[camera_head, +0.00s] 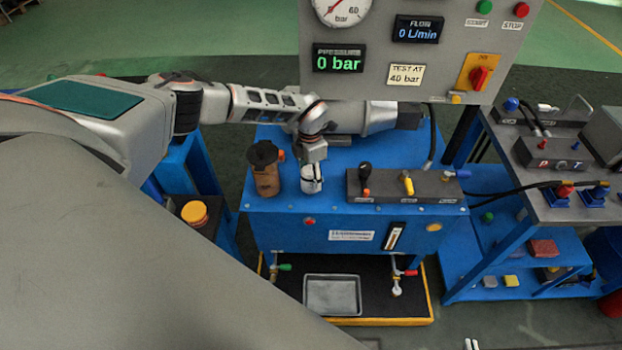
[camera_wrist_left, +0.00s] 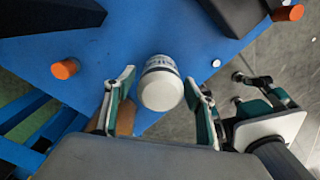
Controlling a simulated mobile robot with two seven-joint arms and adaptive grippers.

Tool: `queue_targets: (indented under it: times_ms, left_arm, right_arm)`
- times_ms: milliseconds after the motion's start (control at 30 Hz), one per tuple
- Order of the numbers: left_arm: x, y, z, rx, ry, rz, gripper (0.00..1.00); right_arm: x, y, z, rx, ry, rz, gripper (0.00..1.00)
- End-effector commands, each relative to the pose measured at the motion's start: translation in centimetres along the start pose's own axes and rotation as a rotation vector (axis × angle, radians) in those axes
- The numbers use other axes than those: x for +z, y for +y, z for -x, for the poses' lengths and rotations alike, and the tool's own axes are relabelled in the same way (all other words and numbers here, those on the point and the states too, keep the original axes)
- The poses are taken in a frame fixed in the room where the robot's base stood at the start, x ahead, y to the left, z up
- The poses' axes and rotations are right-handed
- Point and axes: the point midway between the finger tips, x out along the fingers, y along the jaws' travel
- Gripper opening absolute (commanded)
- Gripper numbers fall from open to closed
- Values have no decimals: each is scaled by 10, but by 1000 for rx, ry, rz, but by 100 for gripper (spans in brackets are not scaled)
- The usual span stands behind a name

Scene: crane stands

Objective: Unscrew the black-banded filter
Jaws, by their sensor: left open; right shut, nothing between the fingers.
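The filter is a white canister with dark markings. It stands upright on the blue bench top in the head view (camera_head: 312,181) and shows end-on in the left wrist view (camera_wrist_left: 161,90). My left gripper (camera_head: 313,162) is just above it in the head view. In the left wrist view its open fingers (camera_wrist_left: 160,77) stand on either side of the filter, with a gap visible on each side. My right gripper (camera_wrist_left: 239,89) shows at the right of the left wrist view, away from the filter and shut with nothing in it.
A brown cylinder with a black top (camera_head: 265,168) stands left of the filter. A dark valve block (camera_head: 385,187) with levers is to its right. The grey gauge panel (camera_head: 440,72) rises behind. A metal tray (camera_head: 308,296) lies below the bench front.

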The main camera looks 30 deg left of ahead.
Motion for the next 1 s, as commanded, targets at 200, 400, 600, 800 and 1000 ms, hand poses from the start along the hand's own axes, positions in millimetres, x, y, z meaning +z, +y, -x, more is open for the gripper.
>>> queue_targets:
  times_ms: [200,400,600,800,1000]
  left_arm:
    - [0,0,0,0,0,0,37]
    - [1,0,0,0,-1,0,11]
    - [0,0,1,0,-1,0,11]
    - [1,0,2,0,-1,0,11]
    - [1,0,3,0,-1,13,11]
  right_arm:
    - [0,0,0,0,0,0,0]
    - [0,0,0,0,0,0,0]
    - [-1,0,0,0,0,1,0]
    - [-2,0,1,0,0,0,0]
    - [-3,0,2,0,0,0,0]
